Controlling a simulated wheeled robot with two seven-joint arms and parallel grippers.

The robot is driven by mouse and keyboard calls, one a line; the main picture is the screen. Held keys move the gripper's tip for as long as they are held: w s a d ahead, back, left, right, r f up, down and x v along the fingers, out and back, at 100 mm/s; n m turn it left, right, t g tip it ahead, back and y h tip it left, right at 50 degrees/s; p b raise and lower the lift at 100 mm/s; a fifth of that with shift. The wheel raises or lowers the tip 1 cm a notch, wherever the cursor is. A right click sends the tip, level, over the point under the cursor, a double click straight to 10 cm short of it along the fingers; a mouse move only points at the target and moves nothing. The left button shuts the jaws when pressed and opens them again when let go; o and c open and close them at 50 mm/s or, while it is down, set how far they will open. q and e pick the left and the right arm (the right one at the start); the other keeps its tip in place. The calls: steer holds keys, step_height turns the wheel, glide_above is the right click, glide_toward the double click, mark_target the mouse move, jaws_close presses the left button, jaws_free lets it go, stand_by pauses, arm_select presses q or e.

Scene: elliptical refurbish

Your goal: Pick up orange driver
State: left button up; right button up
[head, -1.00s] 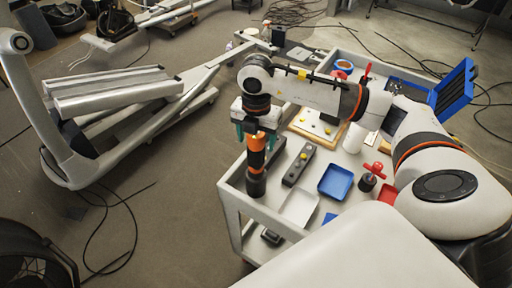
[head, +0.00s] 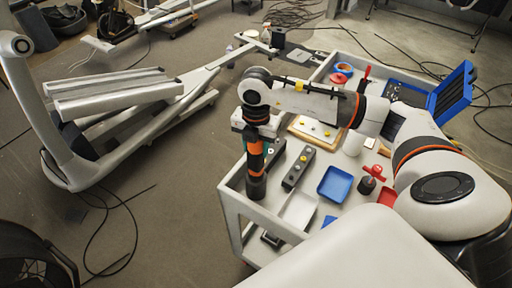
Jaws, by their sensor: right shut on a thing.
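The orange driver (head: 255,162) is an orange and black power tool. It stands upright at the left end of the white cart (head: 230,205), its black base down. My right gripper (head: 256,143) comes down over its top from above and is shut on it. The fingers are partly hidden by the wrist and the driver. Whether the base touches the cart top is hard to tell. My left gripper does not show.
The cart also holds a grey block with buttons (head: 299,167), a blue tray (head: 335,184), a white tray (head: 299,211), a red-handled tool (head: 372,178) and an open blue case (head: 452,93). A grey elliptical frame (head: 120,100) stands left, with clear floor and cables between.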

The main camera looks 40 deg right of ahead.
step_height(320, 180, up, 9)
steer(key=shift+f+b, duration=0.1)
steer(key=shift+b, duration=1.15)
steer(key=shift+r, duration=0.65)
steer(key=o, duration=0.8)
steer(key=c, duration=0.8)
steer(key=shift+c, duration=0.2)
